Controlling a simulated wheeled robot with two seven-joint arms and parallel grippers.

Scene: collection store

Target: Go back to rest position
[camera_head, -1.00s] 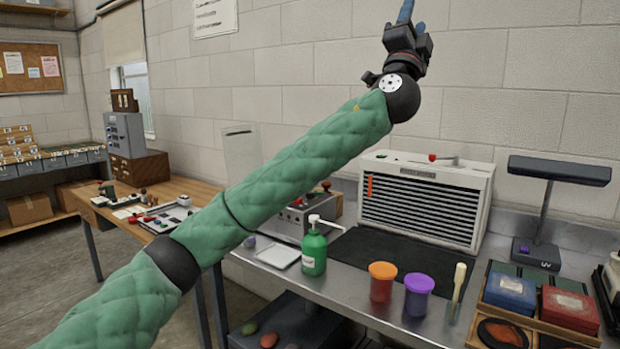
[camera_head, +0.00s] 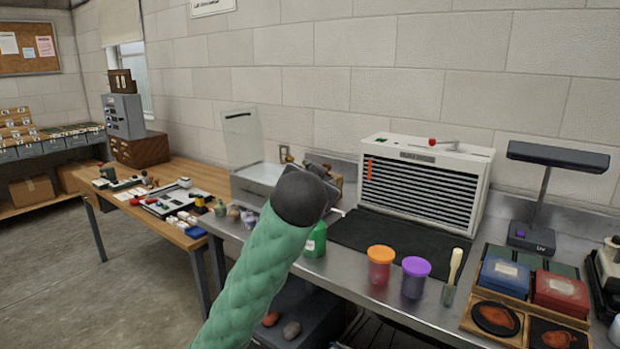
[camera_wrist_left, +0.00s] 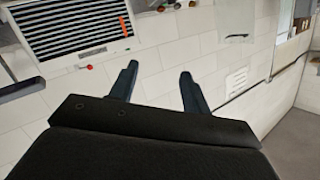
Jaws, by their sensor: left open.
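My left arm, in a green quilted sleeve, comes up from the bottom of the head view and ends there in a dark rounded joint in front of the bench. Its gripper cannot be made out in the head view. In the left wrist view my left gripper (camera_wrist_left: 158,88) shows two dark fingers spread apart with nothing between them. Beyond the fingers are the block wall and, at upper left, the white slatted unit (camera_wrist_left: 75,28). My right gripper is in neither view.
The metal bench (camera_head: 372,298) bears the white slatted unit (camera_head: 425,190), a green bottle (camera_head: 316,240) partly behind my arm, an orange-lidded jar (camera_head: 380,266), a purple-lidded jar (camera_head: 415,277), a brush (camera_head: 452,277) and a lamp (camera_head: 557,158). A wooden table (camera_head: 205,175) stands left; floor is clear at far left.

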